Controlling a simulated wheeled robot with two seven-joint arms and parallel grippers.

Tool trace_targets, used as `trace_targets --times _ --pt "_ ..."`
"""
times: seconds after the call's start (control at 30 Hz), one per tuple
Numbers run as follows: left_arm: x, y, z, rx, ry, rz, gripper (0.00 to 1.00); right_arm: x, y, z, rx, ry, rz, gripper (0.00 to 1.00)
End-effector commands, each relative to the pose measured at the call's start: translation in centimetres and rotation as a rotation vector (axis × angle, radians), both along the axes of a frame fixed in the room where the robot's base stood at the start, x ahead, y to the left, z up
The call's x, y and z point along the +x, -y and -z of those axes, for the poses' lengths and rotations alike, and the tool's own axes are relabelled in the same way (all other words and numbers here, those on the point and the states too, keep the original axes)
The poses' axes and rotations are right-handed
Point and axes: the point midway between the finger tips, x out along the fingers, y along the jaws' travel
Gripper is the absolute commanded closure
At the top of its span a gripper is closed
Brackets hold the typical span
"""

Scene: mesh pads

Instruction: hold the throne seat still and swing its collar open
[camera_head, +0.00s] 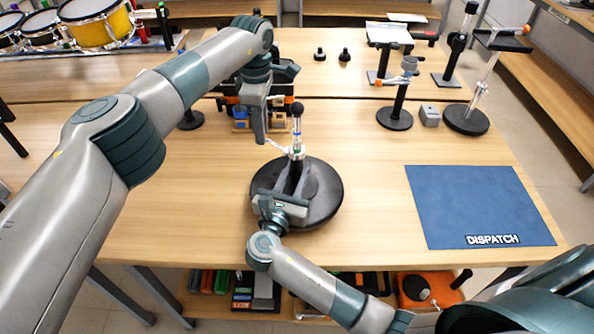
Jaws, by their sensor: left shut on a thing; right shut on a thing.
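The throne seat (327,205) is a round black disc lying flat on the wooden table, with a short upright post rising from it. A thin white lever sticks out from the collar to the left. My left gripper (266,139) comes down from above and is shut at this lever's end. My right gripper (292,178) reaches in from the front, low over the disc, and is shut on the seat's post. Its fingers hide part of the post's base.
A blue DISPATCH mat (480,205) lies at the right, empty. Black-based stands (394,118) and a small grey block (429,116) stand at the back right. A bin of parts (244,118) sits behind my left gripper. The table between seat and mat is clear.

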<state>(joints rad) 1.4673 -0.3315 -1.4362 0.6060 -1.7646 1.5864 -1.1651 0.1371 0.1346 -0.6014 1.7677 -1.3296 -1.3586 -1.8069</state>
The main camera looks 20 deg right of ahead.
Motion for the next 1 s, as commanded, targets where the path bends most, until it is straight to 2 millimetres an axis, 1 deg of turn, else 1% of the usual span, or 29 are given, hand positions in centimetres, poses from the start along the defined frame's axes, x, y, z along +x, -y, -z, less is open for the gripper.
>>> trace_targets --times 0.03,0.07,0.1,0.13,0.43,0.57,0.77,1.0 --pt "0.1 0.1 0.0 -0.004 0.003 -0.001 0.99 -0.3 -0.2 0.9 0.005 -0.017 -0.003 1.00" --pt "0.1 0.1 0.0 -0.004 0.003 -0.001 0.73 -0.3 -0.2 0.9 0.005 -0.017 -0.003 1.00" --pt "0.1 0.1 0.0 -0.004 0.002 -0.001 0.63 -0.3 -0.2 0.9 0.005 -0.017 -0.003 1.00" --pt "0.0 0.1 0.0 -0.003 0.003 -0.001 0.58 -0.3 -0.2 0.9 0.005 -0.017 -0.003 1.00" --pt "0.0 0.0 0.0 -0.002 0.001 -0.001 0.58 -0.3 -0.2 0.9 0.005 -0.017 -0.002 1.00" --pt "0.0 0.0 -0.4 -0.002 0.003 -0.001 0.58 -0.3 -0.2 0.9 0.005 -0.017 -0.002 1.00" --pt "0.0 0.0 -2.3 -0.002 0.003 0.000 0.58 -0.3 -0.2 0.9 0.004 -0.017 -0.001 1.00" --pt "0.0 0.0 -6.4 -0.002 0.005 -0.001 0.58 -0.3 -0.1 0.9 0.004 -0.017 -0.001 1.00"
